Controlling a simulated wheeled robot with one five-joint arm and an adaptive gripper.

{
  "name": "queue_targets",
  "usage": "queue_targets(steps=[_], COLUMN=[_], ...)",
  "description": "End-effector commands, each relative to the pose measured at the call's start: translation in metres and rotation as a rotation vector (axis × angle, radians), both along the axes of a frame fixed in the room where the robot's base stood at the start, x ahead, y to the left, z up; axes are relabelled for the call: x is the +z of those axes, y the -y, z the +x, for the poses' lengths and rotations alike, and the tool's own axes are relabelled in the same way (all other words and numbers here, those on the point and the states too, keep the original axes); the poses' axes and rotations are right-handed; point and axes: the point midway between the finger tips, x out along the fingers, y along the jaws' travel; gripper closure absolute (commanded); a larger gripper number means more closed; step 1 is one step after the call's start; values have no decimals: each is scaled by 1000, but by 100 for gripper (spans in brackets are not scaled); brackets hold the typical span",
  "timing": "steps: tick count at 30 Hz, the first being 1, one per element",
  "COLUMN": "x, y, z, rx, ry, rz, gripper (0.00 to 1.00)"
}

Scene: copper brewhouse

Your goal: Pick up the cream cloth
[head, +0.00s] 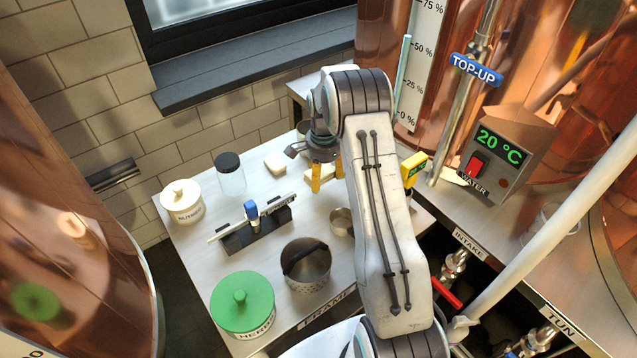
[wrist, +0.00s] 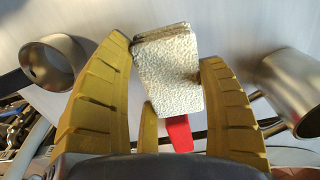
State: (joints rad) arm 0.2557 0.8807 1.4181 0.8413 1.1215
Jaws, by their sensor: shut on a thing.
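The cream cloth (wrist: 168,75) is a folded, rough-textured pad. In the wrist view it sits between my yellow fingers, the right finger against its side. In the head view a pale piece of it (head: 322,173) shows at my gripper (head: 327,180), over the back of the pale worktop; the arm hides part of it. My gripper is shut on the cloth. I cannot tell whether the cloth still touches the worktop.
A red thing (wrist: 180,133) shows below the cloth.

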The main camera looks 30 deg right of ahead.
Motion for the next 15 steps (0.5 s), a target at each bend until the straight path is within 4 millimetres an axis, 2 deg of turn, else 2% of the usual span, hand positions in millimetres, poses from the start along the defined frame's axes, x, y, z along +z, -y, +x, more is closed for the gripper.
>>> queue_targets(steps=[6, 15], x=[23, 47], y=[30, 60], z=[-27, -54], rx=[-5, -4], ry=[1, 0], rz=[0, 0], gripper=[65, 65])
